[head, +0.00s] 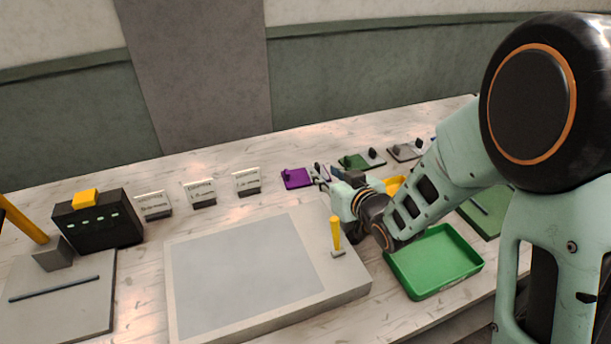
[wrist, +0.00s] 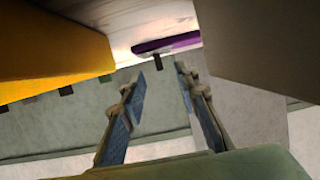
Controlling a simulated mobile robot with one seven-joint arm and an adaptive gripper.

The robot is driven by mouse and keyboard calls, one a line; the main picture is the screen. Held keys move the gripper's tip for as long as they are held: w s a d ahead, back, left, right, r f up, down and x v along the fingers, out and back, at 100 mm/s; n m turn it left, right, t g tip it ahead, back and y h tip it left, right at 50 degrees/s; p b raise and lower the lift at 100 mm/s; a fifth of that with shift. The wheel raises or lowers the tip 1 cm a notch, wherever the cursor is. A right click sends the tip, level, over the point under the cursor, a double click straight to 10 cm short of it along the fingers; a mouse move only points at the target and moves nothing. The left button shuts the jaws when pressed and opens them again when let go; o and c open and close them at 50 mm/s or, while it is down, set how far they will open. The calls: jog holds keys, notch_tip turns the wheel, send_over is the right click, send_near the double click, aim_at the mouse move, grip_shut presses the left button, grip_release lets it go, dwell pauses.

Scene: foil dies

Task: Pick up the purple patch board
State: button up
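The purple patch board (head: 297,178) lies flat near the back of the table, with a small dark upright knob on it. In the wrist view its purple edge (wrist: 165,43) shows at the top, beyond my fingertips, with a dark stub below it. My gripper (head: 321,175) is just right of the board in the head view. In the wrist view the fingers of my gripper (wrist: 160,77) stand apart with nothing between them. The gap between fingertips and board is hard to judge.
A green-and-grey board (head: 360,161) and a grey board (head: 404,152) lie to the right. Label stands (head: 247,182) are to the left. A grey slab (head: 345,283) and green tray (head: 440,284) are in front. Large yellow (wrist: 50,55) and grey (wrist: 255,50) shapes flank the wrist view.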

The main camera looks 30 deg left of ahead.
aim_at(319, 166)
jog(key=shift+r+x, duration=0.15)
jog(key=shift+x, duration=1.2)
jog(key=shift+r+x, duration=0.1)
jog(key=shift+x, duration=1.3)
grip_shut()
